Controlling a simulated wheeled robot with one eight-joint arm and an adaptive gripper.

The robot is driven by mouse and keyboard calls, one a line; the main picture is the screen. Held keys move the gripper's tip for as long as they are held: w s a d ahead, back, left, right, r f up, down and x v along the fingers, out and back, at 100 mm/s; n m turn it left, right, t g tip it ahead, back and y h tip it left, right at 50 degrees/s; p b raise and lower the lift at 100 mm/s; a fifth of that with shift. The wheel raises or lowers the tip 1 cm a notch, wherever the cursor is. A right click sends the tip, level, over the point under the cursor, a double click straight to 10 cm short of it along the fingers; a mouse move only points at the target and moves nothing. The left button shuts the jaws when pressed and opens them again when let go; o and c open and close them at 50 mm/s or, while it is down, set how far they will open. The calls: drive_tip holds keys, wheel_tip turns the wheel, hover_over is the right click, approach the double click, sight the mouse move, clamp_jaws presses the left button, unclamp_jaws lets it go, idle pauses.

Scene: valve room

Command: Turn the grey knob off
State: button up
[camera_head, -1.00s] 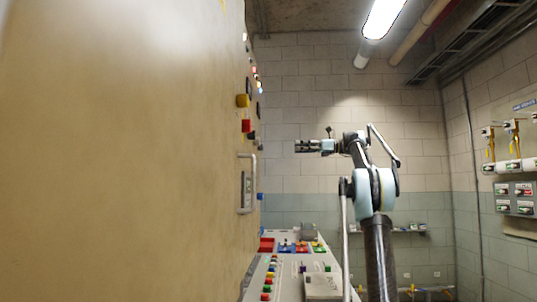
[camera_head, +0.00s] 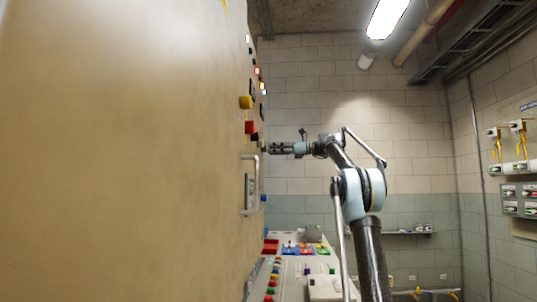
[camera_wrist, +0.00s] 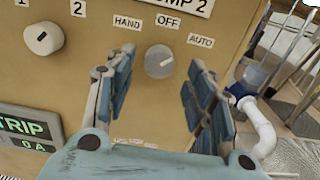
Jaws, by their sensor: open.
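The grey knob (camera_wrist: 159,62) is a round dial on the tan panel in the wrist view, below the labels HAND, OFF and AUTO. A pale line on its face seems to slant up and right, toward AUTO. My gripper (camera_wrist: 156,76) is open, with one blue-padded finger left of the knob and the other right of it. The fingers do not appear to touch it. In the head view, my gripper (camera_head: 272,149) points left and its tips are close to the panel face. The knob cannot be made out there.
A white knob (camera_wrist: 43,38) and a green TRIP display (camera_wrist: 27,127) are on the panel to the left. A white pipe (camera_wrist: 257,122) runs at the right. In the head view, a panel handle (camera_head: 251,185) sticks out below my gripper, above a console (camera_head: 300,268) with buttons.

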sight(264, 149)
drive_tip(key=shift+a, duration=1.5)
drive_tip(key=c, duration=1.1)
drive_tip(key=shift+n, duration=0.3)
drive_tip(key=shift+w+n, duration=0.15)
drive_tip(key=shift+n, duration=3.85)
